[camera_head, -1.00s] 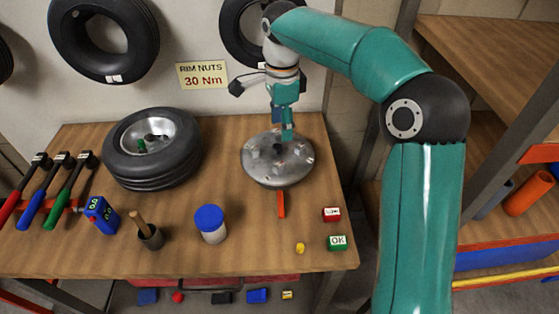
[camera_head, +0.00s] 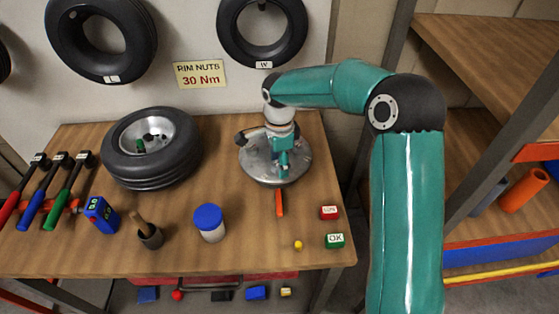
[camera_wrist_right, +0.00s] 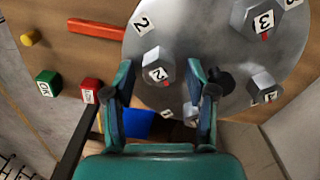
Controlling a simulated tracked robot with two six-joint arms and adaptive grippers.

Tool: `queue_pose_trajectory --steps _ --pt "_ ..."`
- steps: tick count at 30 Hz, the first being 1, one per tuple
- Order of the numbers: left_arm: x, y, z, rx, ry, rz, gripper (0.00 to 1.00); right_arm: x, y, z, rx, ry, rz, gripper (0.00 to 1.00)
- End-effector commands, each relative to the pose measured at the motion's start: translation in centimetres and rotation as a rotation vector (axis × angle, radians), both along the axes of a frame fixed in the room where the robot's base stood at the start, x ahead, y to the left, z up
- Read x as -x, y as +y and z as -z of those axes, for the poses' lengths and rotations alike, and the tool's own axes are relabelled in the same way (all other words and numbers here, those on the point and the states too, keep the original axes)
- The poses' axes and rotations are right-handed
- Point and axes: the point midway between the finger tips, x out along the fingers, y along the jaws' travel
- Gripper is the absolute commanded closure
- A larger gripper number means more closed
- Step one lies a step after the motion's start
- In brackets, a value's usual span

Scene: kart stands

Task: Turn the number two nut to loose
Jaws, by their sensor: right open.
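The grey metal disc (camera_head: 262,177) lies on the bench with several hex nuts on it. The number two nut (camera_wrist_right: 157,66), with a white "2" on top and a red mark on its side, sits beside a "2" label on the disc in the right wrist view. My right gripper (camera_wrist_right: 161,70) is open, its fingertips on either side of this nut in that view. Whether they touch it I cannot tell. In the head view, the right gripper (camera_head: 283,165) is low over the disc and hides part of it. My left gripper is not in view.
An orange bar (camera_head: 279,203), a red block (camera_head: 329,213), a green OK block (camera_head: 335,241) and a blue-lidded jar (camera_head: 210,224) lie nearer.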

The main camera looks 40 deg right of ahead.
Motion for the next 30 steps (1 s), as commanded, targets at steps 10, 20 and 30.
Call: queue_pose_trajectory --steps 10,20,30 --pt "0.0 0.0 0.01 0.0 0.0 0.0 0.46 -0.01 0.0 -0.04 0.0 0.0 0.0 0.85" --pt "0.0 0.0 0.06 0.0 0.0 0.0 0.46 -0.04 -0.03 -0.05 0.001 -0.002 -0.01 1.0" --pt "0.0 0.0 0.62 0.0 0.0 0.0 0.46 -0.2 -0.08 -0.03 0.0 -0.005 -0.147 1.0"
